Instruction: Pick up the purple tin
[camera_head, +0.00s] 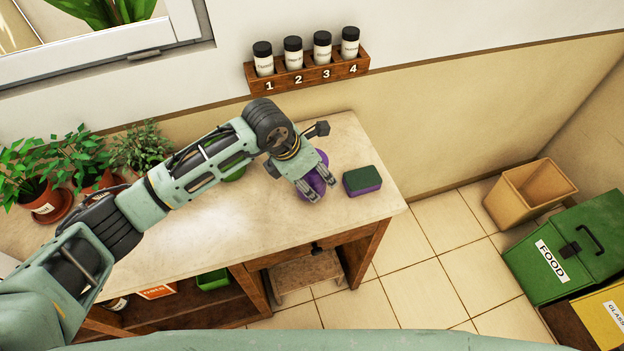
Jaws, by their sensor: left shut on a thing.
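The purple tin (303,190) stands on the light worktop (230,228), toward its right end. My left arm comes in from the left and reaches over the worktop. My left gripper (317,184) is shut on the purple tin, and its fingers and wrist hide much of it. I cannot tell whether the tin touches the worktop. My right gripper is not in view.
A green-topped purple sponge (362,181) lies just right of the tin. A green round thing (235,172) is partly hidden behind my arm. Potted plants (45,205) stand at the left. A wooden rack (308,73) with several jars hangs on the wall.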

